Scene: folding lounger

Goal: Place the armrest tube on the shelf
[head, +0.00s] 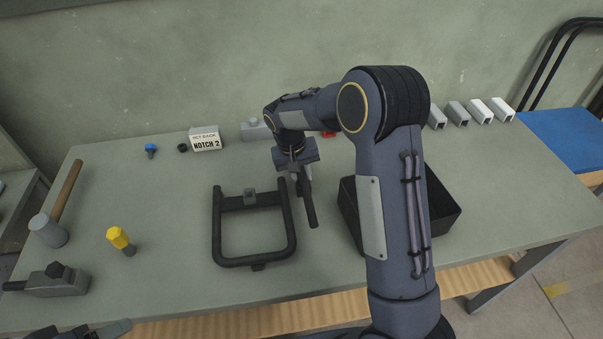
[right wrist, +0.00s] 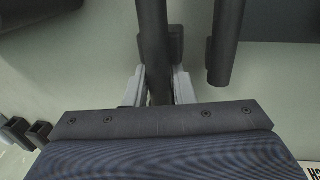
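The armrest tube (head: 308,205) is a straight dark tube just right of the black U-shaped frame (head: 254,262) in the head view. My right gripper (head: 298,176) is over its far part. In the right wrist view the tube (right wrist: 153,40) runs between the two grey fingers (right wrist: 160,88), which are closed on its sides. How far it is above the table cannot be told. The wooden shelf (head: 480,278) shows below the table's front edge, partly hidden by my arm. My left gripper (head: 95,331) is only partly in view at the bottom edge.
A black bin (head: 440,210) stands right of the tube, partly behind my arm. A hammer (head: 66,195), a yellow-topped tool (head: 119,239) and a grey block (head: 55,281) are at left. A "NOTCH 2" sign (head: 206,141) and pale tube pieces (head: 480,111) are at the back.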

